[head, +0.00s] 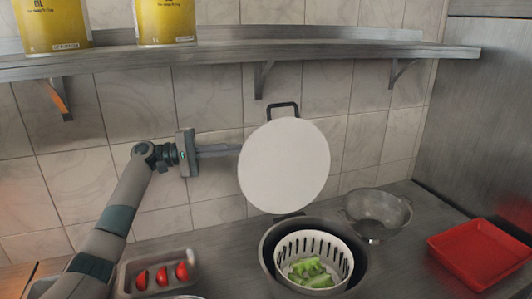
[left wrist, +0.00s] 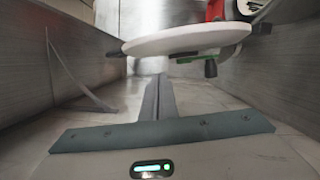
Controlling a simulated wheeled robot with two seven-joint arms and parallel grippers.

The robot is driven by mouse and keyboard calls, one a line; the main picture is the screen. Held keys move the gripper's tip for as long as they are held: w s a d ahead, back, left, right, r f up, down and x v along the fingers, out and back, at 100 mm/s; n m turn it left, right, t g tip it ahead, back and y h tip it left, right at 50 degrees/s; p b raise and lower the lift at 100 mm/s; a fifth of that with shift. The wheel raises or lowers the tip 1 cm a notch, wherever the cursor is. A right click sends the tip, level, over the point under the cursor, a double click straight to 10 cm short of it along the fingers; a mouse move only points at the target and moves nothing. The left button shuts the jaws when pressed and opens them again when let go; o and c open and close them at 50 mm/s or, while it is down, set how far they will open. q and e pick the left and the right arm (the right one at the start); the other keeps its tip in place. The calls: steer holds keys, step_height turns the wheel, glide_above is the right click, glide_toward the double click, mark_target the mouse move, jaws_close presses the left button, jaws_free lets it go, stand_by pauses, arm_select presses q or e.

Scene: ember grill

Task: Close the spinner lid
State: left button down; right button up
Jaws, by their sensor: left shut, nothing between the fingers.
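The white round spinner lid (head: 284,166) stands raised, nearly upright, behind the spinner, with a dark handle (head: 283,110) at its top edge. The spinner is a dark bowl (head: 267,250) holding a white slotted basket (head: 337,246) with green leaves (head: 310,272). Its mouth is uncovered. My left gripper (head: 238,149) is shut and empty, its fingertips at the left edge of the lid; I cannot tell whether they touch. In the left wrist view the lid (left wrist: 190,38) lies just beyond the shut fingers (left wrist: 157,85). My right gripper is not in view.
A steel colander (head: 378,213) stands right of the spinner. A red tray (head: 481,253) lies at the far right. A metal tray (head: 127,281) with red tomatoes is at the left. A shelf (head: 230,55) with yellow cans (head: 165,20) hangs above.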

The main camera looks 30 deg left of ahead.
mark_target(267, 146)
arm_select(q)
steer(key=shift+r, duration=0.1)
stand_by(0.3)
steer(key=p+x, duration=0.5)
steer(key=x, duration=0.3)
steer(key=shift+w+d+r, duration=0.15)
steer(key=shift+d, duration=0.15)
steer(key=shift+w+d, duration=0.35)
steer(key=shift+d, duration=0.2)
steer(key=shift+d, duration=0.1)
